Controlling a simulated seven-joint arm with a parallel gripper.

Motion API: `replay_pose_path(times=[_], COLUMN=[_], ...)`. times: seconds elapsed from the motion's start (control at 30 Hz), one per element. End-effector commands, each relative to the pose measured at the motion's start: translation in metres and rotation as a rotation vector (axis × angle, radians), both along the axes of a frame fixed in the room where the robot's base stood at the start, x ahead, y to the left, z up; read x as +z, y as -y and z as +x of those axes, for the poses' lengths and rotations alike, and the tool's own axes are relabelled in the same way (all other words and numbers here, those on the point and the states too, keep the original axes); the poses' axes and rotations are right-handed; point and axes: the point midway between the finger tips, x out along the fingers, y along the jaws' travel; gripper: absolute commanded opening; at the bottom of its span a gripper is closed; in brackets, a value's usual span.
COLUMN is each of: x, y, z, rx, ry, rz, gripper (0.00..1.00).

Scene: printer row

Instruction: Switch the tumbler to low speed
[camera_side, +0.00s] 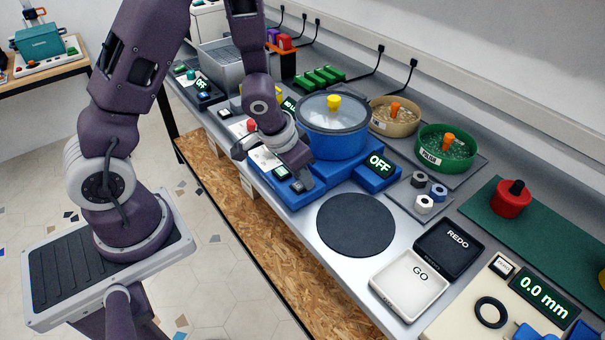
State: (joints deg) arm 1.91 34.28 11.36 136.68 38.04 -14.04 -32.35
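The tumbler is a blue machine (338,143) with a round blue drum, a clear lid and a yellow knob (334,102). Its display (378,164) reads OFF. A blue base extends toward the front left, with a small dark-framed, pale green-topped control (282,172) on it. My gripper (272,165) is low over this front part, close to the control. I cannot tell whether it touches anything. The hand hides part of the base, and the fingertips are too unclear to tell their opening.
A dark round pad (356,224) lies in front of the tumbler. A wall rail with cables runs along the back.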

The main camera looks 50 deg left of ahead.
Motion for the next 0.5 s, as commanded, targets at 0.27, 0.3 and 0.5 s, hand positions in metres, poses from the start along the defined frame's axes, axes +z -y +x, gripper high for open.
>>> replay_pose_path(times=[0.27, 0.3, 0.5], x=[0.000, 0.000, 0.012], y=[0.000, 0.000, 0.000], z=[0.001, 0.001, -0.002], rx=[0.001, 0.001, 0.002], ry=[0.002, 0.002, 0.007], rz=[0.000, 0.000, -0.003], gripper=[0.44, 0.44, 0.44])
